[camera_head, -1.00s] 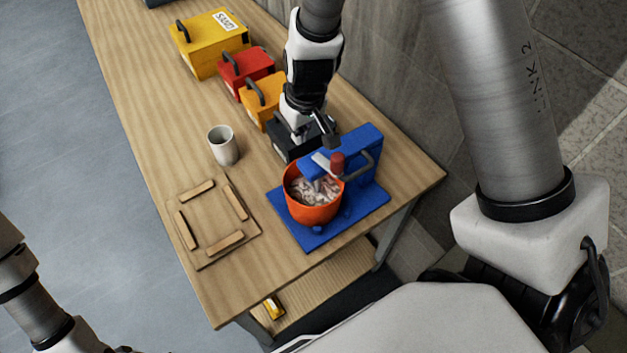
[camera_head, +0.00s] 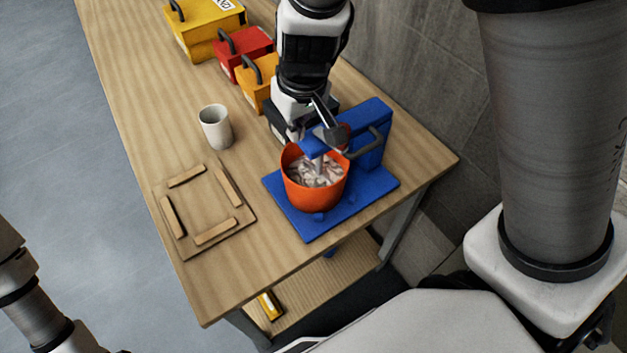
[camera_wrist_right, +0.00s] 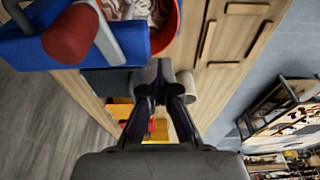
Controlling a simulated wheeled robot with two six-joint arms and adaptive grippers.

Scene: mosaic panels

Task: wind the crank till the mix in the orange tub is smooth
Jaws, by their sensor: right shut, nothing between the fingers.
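The orange tub (camera_head: 313,197) stands on the blue base of the mixer (camera_head: 375,184). The mix (camera_head: 318,173) in it looks streaky, white with brown swirls. My right gripper (camera_head: 331,136) is shut and empty, above the mixer's head, and covers most of the crank in the head view. In the right wrist view the crank's red knob (camera_wrist_right: 72,33) and grey arm (camera_wrist_right: 106,38) show at the upper left, apart from the shut fingertips (camera_wrist_right: 160,88). My left arm shows at the lower left of the head view, its gripper out of the frame.
A white cup (camera_head: 216,127) and a wooden panel with raised strips (camera_head: 185,247) lie left of the mixer. Yellow (camera_head: 205,38), red (camera_head: 245,57) and orange boxes (camera_head: 258,84) with handles line the back. Bare tabletop lies at the front left.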

